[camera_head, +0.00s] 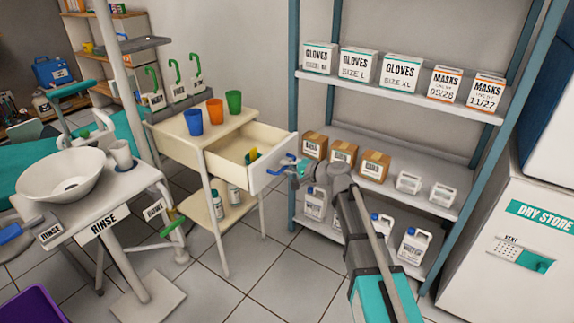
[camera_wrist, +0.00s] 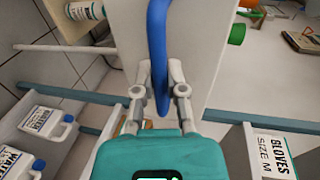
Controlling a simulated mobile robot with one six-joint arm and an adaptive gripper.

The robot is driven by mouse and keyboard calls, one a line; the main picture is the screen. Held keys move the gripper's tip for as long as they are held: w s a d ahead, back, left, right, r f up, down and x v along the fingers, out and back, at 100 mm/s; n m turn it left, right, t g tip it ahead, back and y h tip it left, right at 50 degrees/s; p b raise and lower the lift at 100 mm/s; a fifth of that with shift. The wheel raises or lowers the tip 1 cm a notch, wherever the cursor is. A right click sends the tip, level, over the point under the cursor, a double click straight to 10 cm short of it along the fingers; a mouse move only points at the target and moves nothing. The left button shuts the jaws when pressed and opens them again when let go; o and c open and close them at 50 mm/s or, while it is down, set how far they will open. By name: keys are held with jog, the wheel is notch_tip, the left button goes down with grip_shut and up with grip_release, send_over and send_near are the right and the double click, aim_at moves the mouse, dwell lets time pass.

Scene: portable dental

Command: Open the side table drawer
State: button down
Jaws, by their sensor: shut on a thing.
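The side table (camera_head: 205,140) is cream-coloured, and its drawer (camera_head: 262,150) stands pulled out, with its inside visible from above. A yellow and green item (camera_head: 251,156) lies in the drawer. The blue handle (camera_head: 279,169) is on the white drawer front (camera_head: 272,163). My gripper (camera_head: 292,171) is at this handle. In the wrist view, my gripper (camera_wrist: 161,85) has its two fingers on either side of the blue handle (camera_wrist: 158,50) and is shut on it.
Blue, orange and green cups (camera_head: 214,110) stand on the table top. A shelf rack (camera_head: 400,90) with boxes and jugs is right of the drawer. The rinse stand (camera_head: 100,205) is at left. Tiled floor (camera_head: 255,275) in front of the table is clear.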

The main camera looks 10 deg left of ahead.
jog(key=shift+s+a, duration=0.1)
jog(key=c, duration=0.7)
grip_release()
jog(key=shift+w, duration=0.2)
jog(key=shift+w+d, duration=0.1)
jog(key=shift+d, duration=0.1)
jog(key=s+d+f+n+g+h+p, duration=0.15)
jog(key=s+d+f+h, duration=0.45)
jog(key=d, duration=0.6)
jog(key=s+d+f+n+g+h, duration=0.1)
jog(key=s+d+f+g+h, duration=0.2)
jog(key=s+d, duration=0.8)
jog(key=s+d+f+n+g+h, duration=0.15)
jog(key=s+d+f+h, duration=0.35)
jog(key=d, duration=0.9)
jog(key=shift+t+h, duration=0.3)
jog(key=r+p, duration=3.8)
jog(key=r, duration=0.1)
jog(key=shift+a, duration=0.2)
